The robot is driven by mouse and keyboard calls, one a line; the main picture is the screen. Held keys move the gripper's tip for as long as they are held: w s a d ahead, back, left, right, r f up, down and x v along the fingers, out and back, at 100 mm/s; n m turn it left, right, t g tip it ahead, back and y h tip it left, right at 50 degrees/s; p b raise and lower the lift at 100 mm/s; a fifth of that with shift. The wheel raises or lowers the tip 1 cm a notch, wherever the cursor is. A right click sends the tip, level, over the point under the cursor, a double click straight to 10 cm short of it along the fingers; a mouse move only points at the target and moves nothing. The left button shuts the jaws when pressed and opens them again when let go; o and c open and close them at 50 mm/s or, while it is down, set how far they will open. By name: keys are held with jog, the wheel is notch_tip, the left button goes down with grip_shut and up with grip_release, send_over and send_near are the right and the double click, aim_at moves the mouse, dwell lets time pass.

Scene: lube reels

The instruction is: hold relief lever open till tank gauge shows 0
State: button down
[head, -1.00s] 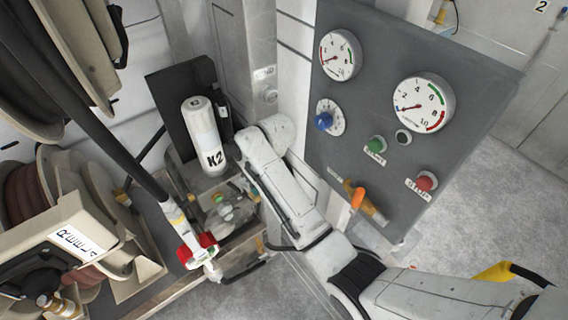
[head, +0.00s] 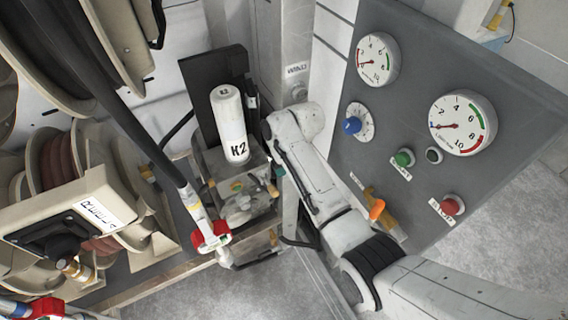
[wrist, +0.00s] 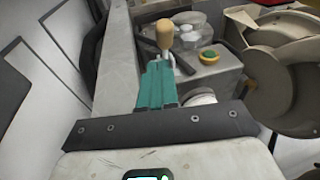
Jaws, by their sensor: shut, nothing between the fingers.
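A lever with a pale wooden knob (wrist: 165,34) stands on the K2 pump unit, just beyond my fingertips in the wrist view. My gripper (wrist: 158,72) has teal fingers, shut and empty, pointing at this lever; I cannot tell if they touch it. In the head view my gripper (head: 279,172) shows only as a small teal patch beside the unit, mostly hidden by my arm. An orange lever (head: 376,209) sits low on the grey panel. The panel's left gauge (head: 377,60) and right gauge (head: 462,123) have needles pointing leftward, at low readings. Neither lever is marked legibly.
The white K2 cylinder (head: 229,124) stands on the unit. Hose reels (head: 70,160) and a hanging hose nozzle (head: 211,236) crowd the left.

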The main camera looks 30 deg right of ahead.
aim_at(270, 186)
jog(key=x, duration=0.5)
jog(key=shift+a+f, duration=0.2)
jog(key=shift+f, duration=0.2)
jog(key=shift+f, duration=0.1)
jog(key=s+f+t+b, duration=0.1)
jog(key=t, duration=0.1)
jog(key=s+f+t+b, duration=0.1)
jog(key=f+t, duration=0.1)
jog(key=s+f+t+b, duration=0.1)
jog(key=t, duration=0.1)
jog(key=shift+f+n+t+b, duration=0.25)
jog(key=shift+n+t+b, duration=0.05)
jog(key=shift+n+b, duration=0.1)
jog(key=shift+r, duration=0.1)
dwell(1.6)
